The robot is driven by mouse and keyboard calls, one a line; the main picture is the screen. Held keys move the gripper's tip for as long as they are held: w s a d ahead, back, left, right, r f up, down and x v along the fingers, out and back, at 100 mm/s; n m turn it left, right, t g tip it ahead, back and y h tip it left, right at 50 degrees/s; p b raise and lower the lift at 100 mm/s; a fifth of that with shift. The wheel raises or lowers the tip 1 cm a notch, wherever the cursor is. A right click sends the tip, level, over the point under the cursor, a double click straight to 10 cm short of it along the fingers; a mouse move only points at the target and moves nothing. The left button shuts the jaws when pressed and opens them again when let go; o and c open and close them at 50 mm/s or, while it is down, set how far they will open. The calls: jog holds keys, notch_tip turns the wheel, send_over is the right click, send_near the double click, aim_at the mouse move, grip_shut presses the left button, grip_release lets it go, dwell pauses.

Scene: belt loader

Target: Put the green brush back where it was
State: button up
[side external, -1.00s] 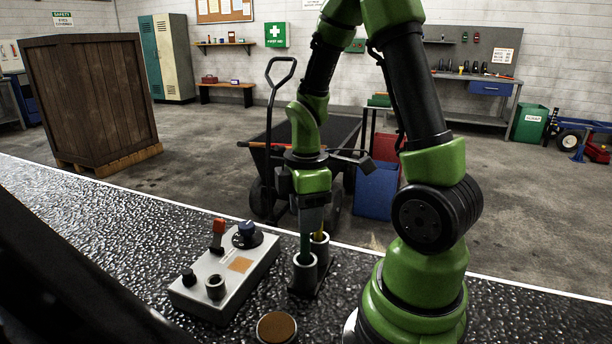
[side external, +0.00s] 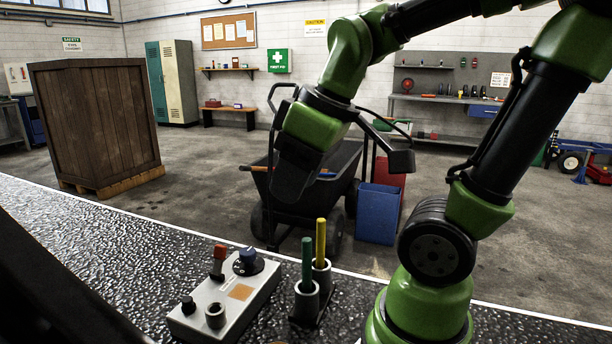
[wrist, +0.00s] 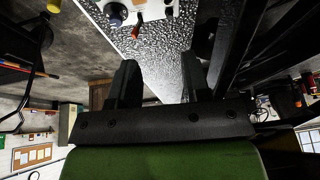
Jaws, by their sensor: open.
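A yellow-handled brush (side external: 320,240) stands upright in the other cup (side external: 322,275). My gripper (side external: 288,190) is up and behind the holder in the picture, tilted and clear of both brushes. In the wrist view my gripper (wrist: 158,82) shows two fingers apart with nothing between them; neither brush is clearly visible there.
A black cart (side external: 325,190) and a blue bin (side external: 377,213) stand on the floor behind.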

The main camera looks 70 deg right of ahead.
jog(key=s+a+m, duration=0.1)
jog(key=s+a+r+m+t+y, duration=0.1)
jog(key=m, duration=0.1)
jog(key=a+m+t, duration=0.1)
jog(key=a, duration=0.1)
jog(key=shift+s+r, duration=0.4)
dwell(0.7)
